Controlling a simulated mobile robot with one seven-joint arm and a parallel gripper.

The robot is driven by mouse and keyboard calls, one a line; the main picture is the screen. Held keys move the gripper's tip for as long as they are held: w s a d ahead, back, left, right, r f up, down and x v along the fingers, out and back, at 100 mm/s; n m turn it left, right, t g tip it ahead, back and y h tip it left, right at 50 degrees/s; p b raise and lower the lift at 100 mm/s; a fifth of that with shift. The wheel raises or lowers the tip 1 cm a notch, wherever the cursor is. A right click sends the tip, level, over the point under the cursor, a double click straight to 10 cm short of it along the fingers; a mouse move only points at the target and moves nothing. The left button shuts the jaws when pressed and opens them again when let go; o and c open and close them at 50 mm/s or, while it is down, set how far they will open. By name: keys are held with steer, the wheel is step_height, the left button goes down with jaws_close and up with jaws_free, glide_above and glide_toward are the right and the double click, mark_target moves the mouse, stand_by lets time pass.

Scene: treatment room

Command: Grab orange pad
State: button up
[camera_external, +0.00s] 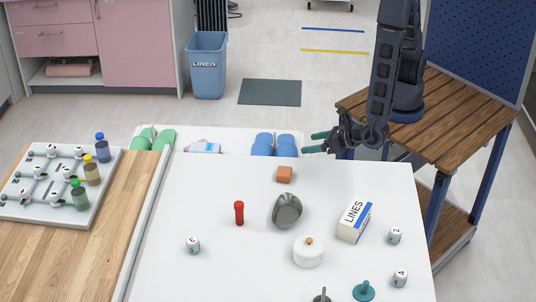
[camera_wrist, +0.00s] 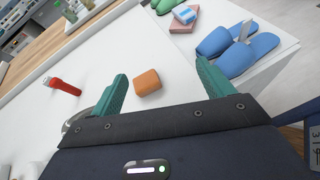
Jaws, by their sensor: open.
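The orange pad (camera_external: 284,174) is a small block lying on the white table (camera_external: 200,265) near its far edge. In the wrist view the orange pad (camera_wrist: 148,82) lies between and beyond my two green fingertips, closer to the left one. My gripper (camera_external: 317,142) is open and empty. In the external view it is above the table's far edge, up and to the right of the pad, and apart from it. In the wrist view my gripper (camera_wrist: 162,80) has its fingers spread wide.
Blue slippers (camera_external: 275,145) lie beyond the far edge. The tabletop around the pad is clear.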

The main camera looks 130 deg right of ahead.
mark_target(287, 171)
steer(key=a+f+n, duration=0.1)
steer(key=f, duration=0.1)
steer(key=w+a+f+n+t, duration=0.1)
steer(key=f, duration=0.1)
steer(key=a+f+n+t+y, duration=0.1)
steer(key=f, duration=0.1)
steer(key=shift+w+a+f+n, duration=0.2)
steer(key=shift+w+a+n, duration=0.1)
steer(key=shift+w+n, duration=0.1)
steer(key=x, duration=0.5)
steer(key=shift+w, duration=0.2)
steer(key=shift+w+r+x, duration=0.1)
steer(key=shift+r+x, duration=0.05)
steer(key=shift+x, duration=1.2)
steer(key=shift+w+r+x, duration=0.15)
steer(key=shift+x, duration=1.2)
steer(key=c, duration=1)
steer(key=shift+r, duration=0.1)
steer(key=shift+c, duration=0.2)
